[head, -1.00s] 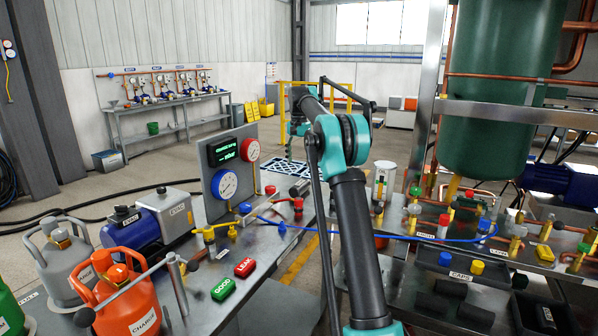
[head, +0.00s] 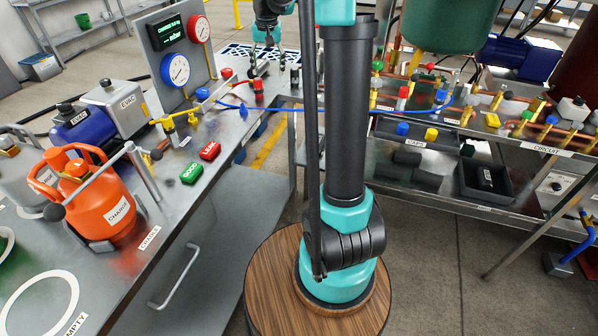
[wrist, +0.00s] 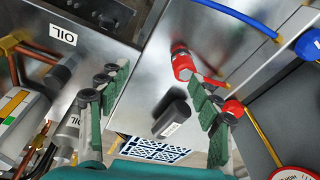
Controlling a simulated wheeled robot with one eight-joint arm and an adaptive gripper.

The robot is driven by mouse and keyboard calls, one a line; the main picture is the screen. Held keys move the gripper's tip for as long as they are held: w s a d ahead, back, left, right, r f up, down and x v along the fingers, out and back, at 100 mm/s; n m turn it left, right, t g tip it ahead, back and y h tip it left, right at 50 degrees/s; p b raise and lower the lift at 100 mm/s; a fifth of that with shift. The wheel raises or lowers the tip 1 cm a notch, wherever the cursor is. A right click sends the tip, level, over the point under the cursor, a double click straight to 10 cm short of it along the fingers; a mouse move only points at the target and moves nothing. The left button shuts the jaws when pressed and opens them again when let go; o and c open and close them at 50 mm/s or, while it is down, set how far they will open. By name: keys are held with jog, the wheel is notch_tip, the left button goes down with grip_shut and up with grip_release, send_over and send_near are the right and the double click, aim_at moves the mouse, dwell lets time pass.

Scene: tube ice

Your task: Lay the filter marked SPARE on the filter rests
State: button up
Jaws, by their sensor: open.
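My gripper (wrist: 158,78) is open, its green-padded fingers spread above the steel bench top. A dark cylinder (wrist: 170,120) with a white label lies on the bench between the fingers in the wrist view, not gripped. Its label is too small to read, so I cannot tell whether it says SPARE. In the head view my gripper (head: 261,66) is small and partly hidden at the bench's far end. I cannot clearly identify the filter rests. Dark blocks (head: 427,178) lie on the right bench's lower level, beside a black tray (head: 468,186) holding a dark labelled item (head: 486,178).
Red-capped fittings (wrist: 182,66) and a blue hose (wrist: 235,14) are close to the fingers. The gauge panel (head: 184,62) stands left of my gripper. An orange CHARGE cylinder (head: 105,205) stands on the near left bench. An aisle separates the benches.

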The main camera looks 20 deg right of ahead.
jog(key=s+f+n, duration=0.1)
jog(key=s+f, duration=0.5)
jog(key=s, duration=0.5)
jog(key=s+f+n+t, duration=0.1)
jog(key=s+f, duration=0.5)
jog(key=s, duration=0.5)
jog(key=s+f+n+t, duration=0.1)
jog(key=s+f+n, duration=0.1)
jog(key=s+f, duration=0.4)
jog(key=s, duration=0.4)
jog(key=shift+s+d, duration=0.3)
jog(key=shift+s, duration=0.1)
jog(key=shift+f, duration=0.1)
